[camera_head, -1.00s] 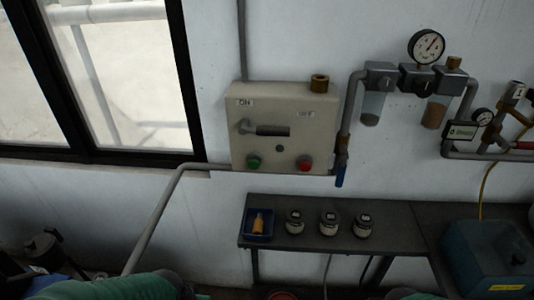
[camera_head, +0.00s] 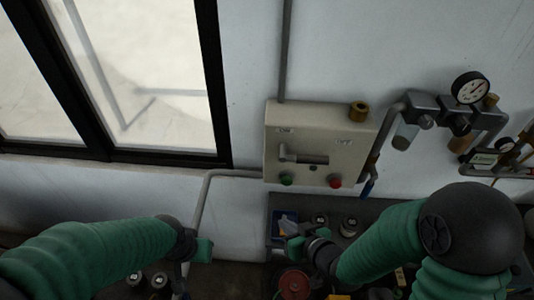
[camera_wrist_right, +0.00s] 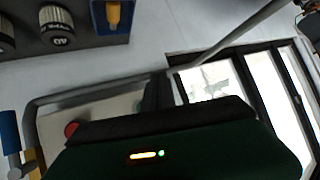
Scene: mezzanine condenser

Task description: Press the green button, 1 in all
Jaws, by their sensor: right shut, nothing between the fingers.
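The green button (camera_head: 286,180) sits at the lower left of the beige wall box (camera_head: 274,140), with the red button (camera_head: 335,182) to its right. My right gripper (camera_head: 291,238) is shut and empty, below the green button in the head view and apart from it there.
A lever handle (camera_head: 305,159) sticks out of the box above the buttons. A blue valve handle (camera_head: 367,188) hangs at its right. A grey pipe (camera_head: 205,195) runs left of the box.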

